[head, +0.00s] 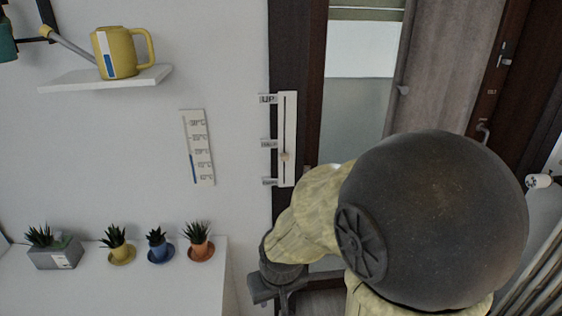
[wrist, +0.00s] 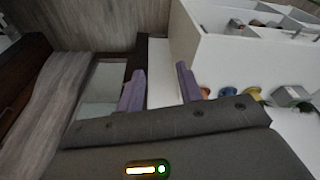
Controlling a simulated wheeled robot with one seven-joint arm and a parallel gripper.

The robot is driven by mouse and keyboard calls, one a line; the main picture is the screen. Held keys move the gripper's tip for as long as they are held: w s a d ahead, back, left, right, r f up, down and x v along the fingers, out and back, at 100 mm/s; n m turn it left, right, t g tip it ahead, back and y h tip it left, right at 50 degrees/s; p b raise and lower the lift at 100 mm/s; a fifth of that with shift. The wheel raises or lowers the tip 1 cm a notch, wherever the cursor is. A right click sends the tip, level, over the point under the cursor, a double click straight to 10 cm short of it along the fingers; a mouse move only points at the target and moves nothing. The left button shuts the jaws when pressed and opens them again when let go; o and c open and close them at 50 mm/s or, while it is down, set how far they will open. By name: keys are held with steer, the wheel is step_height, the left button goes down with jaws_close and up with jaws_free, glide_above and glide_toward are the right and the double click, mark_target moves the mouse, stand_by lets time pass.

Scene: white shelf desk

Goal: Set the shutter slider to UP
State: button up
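The shutter slider (head: 289,120) is a narrow white upright strip on the dark frame beside the window in the head view. Labels stand at its left: UP at the top, one at the middle, one at the bottom, the lower two too small to read surely. In the head view my wrist is below the slider, apart from the knob; the fingertips cannot be made out there. I cannot make out the slider in the wrist view.
A thermometer (head: 198,148) hangs left of the slider. A wall shelf (head: 105,80) bears a yellow watering can (head: 121,54). Several potted plants stand on the white desk (head: 190,285) at lower left. My arm covers the lower right.

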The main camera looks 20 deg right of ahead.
steer(key=shift+o, duration=1.2)
steer(key=shift+w, duration=0.1)
steer(key=w+d+r+m+t+h+p, duration=0.1)
steer(key=w+d+r+t+p, duration=0.1)
steer(key=w+d+t, duration=0.3)
steer(key=w+d+r+t+h+p, duration=0.1)
steer(key=w+t+p, duration=0.1)
steer(key=w, duration=0.6)
steer(key=w+d+r+m+t+p, duration=0.1)
steer(key=w+d+r+t+p, duration=0.1)
steer(key=w+d+t+p, duration=0.3)
steer(key=r+t+h, duration=0.1)
steer(key=w+d+r+m+h, duration=0.1)
steer(key=r, duration=0.1)
steer(key=d+r+t+h, duration=0.1)
steer(key=shift+w+r+t, duration=0.15)
steer(key=shift+w+t, duration=0.05)
steer(key=shift+t, duration=0.1)
